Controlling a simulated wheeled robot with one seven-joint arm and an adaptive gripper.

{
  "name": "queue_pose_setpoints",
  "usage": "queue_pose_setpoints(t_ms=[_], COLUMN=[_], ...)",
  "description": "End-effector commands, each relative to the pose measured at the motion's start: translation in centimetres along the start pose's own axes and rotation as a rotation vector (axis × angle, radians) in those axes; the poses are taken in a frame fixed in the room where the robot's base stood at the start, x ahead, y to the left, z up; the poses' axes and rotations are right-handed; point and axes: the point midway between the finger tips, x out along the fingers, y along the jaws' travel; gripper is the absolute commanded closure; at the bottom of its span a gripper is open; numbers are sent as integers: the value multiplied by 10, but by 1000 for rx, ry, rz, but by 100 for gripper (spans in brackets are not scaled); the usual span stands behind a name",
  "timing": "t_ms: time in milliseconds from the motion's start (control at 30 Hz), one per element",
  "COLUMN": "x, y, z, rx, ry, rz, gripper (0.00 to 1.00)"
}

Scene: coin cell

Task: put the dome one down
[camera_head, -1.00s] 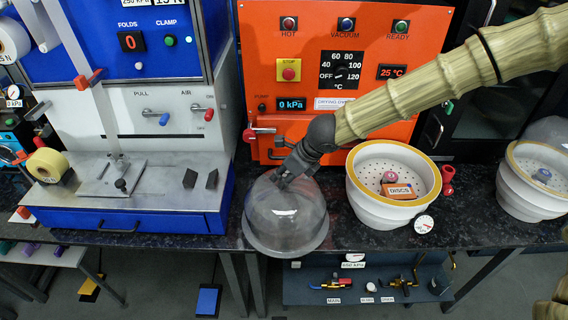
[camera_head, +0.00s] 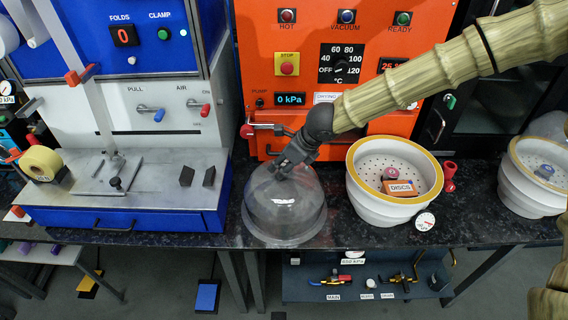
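The clear glass dome (camera_head: 286,212) is on the dark speckled counter, between the blue press base and a white bowl-shaped vessel. Its rim looks to be at the counter's front edge; I cannot tell whether it rests fully on the surface. My gripper (camera_head: 282,172) is at the top of the dome, where its knob would be. The fingers look closed around the dome's top, though the knob itself is hidden by them.
The white vessel (camera_head: 366,204) with a yellow rim holds a box marked DISCS (camera_head: 400,188), with a gauge (camera_head: 425,221) at its front. A second white vessel (camera_head: 518,187) stands at right. The orange oven (camera_head: 277,100) is behind. The counter's front edge is close.

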Motion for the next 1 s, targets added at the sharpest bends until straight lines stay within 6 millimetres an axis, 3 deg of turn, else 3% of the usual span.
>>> queue_pose_setpoints(t_ms=[467, 1000], x=[-10, -99], y=[-1, -1], z=[0, 0], rx=[2, 2], ry=[-1, -2], rz=[-2, -1], gripper=[47, 47])
